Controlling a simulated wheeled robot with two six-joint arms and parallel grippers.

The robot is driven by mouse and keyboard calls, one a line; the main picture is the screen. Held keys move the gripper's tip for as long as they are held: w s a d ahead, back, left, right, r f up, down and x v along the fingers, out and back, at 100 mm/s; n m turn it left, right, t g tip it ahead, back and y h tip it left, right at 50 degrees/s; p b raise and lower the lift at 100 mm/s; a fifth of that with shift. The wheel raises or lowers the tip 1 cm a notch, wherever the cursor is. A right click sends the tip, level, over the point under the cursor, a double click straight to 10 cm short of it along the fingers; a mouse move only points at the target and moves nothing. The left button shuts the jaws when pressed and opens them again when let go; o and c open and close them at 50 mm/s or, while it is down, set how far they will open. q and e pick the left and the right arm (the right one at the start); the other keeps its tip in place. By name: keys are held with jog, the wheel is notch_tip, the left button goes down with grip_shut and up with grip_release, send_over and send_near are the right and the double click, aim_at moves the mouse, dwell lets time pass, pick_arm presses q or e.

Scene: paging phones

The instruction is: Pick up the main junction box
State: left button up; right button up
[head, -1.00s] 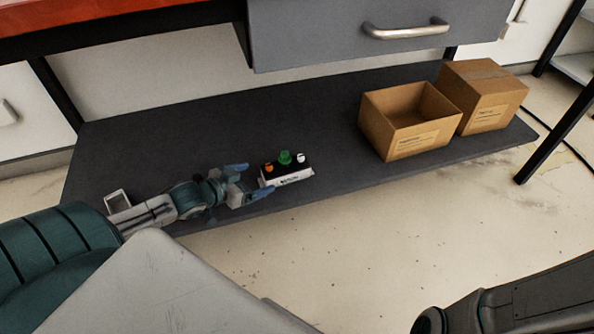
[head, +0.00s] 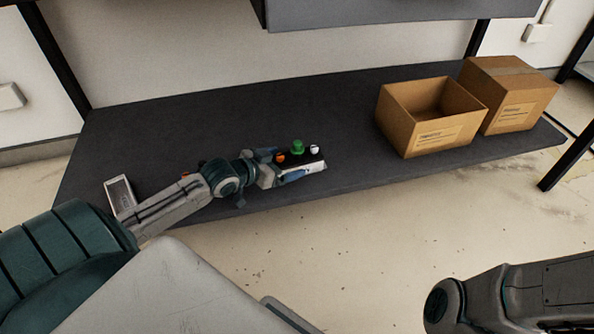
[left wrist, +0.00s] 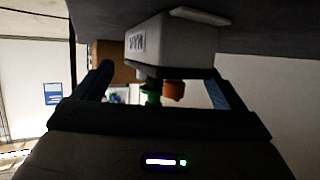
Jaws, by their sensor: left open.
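The main junction box (head: 316,167) is a small box with a white front, a dark top and orange, green and white knobs. It stands on the dark lower shelf, near the front edge. My left gripper (head: 287,168) is at its left end and partly hides it. In the left wrist view, which is upside down, the box (left wrist: 172,42) with its printed label lies ahead between the two spread fingers of the left gripper (left wrist: 160,78). The gripper is open, and I cannot tell whether a finger touches the box. My right gripper is out of view.
An open cardboard box (head: 425,136) and a closed one (head: 515,110) stand at the right on the shelf (head: 220,128). A small pale metallic object (head: 120,194) lies at the shelf's left end. The drawer unit (head: 390,10) hangs above. The shelf's middle is clear.

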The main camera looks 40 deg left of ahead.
pick_arm(q)
jog(key=shift+b+x, duration=0.7)
jog(key=shift+x, duration=0.8)
jog(key=c, duration=1.5)
